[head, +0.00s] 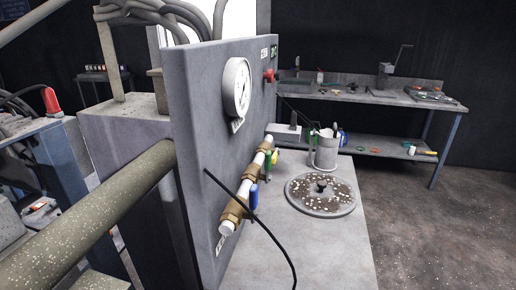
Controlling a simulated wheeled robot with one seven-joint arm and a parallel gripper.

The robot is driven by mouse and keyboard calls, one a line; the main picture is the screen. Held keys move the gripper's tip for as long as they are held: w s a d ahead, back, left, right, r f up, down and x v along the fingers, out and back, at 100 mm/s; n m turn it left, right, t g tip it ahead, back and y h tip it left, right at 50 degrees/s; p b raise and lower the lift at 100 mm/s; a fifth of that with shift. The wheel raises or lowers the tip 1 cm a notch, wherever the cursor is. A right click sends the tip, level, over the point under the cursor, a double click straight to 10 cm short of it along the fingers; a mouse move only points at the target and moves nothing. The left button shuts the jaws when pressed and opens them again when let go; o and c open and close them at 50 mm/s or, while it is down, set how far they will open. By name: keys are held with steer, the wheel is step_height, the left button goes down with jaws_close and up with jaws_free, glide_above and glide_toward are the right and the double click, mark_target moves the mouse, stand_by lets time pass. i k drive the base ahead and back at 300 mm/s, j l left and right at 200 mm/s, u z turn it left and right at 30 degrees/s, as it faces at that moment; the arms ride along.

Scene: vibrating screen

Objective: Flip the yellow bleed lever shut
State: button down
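A brass and white valve manifold (248,188) runs along the front face of a grey upright panel (205,130). A small yellow lever (275,157) shows at its far end, partly hidden behind a green lever (267,166). It is too small and covered to tell its angle. A blue lever (253,197) hangs down at the near end of the manifold. My gripper is not in this view.
A round gauge (237,88) and a red knob (269,76) are on the panel. A black cable (262,222) crosses in front of the manifold. A speckled disc (320,194) and a grey cup (325,153) stand on the bench (318,255). Open floor (430,225) lies right.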

mark_target(275, 156)
steer(key=i+l+u, duration=0.4)
steer(key=l, duration=0.15)
steer(key=l+u, duration=0.2)
steer(key=i+l+z, duration=0.3)
steer(key=i+l, duration=0.15)
steer(key=i, duration=0.2)
